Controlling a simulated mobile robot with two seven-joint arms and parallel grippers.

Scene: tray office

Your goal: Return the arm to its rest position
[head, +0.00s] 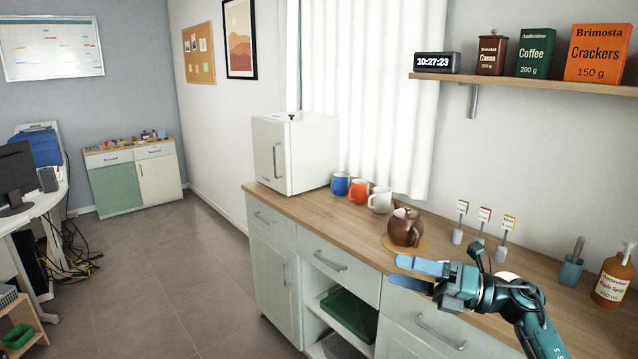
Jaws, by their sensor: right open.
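My right gripper (417,275) is in the head view at the lower right, its arm coming in from the bottom right corner. Its two blue fingers point left and are apart, with nothing between them. It shows in front of the counter's front edge, below a brown teapot (405,227) in the picture. The teapot stands upright on a round mat (386,240). My left gripper is not in the view.
The wooden counter (320,213) holds a white cabinet (292,153), blue (340,184), orange (358,191) and white mugs (380,200), label stands, a teal cup (571,271) and a syrup bottle (613,279). A shelf (530,84) hangs above.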

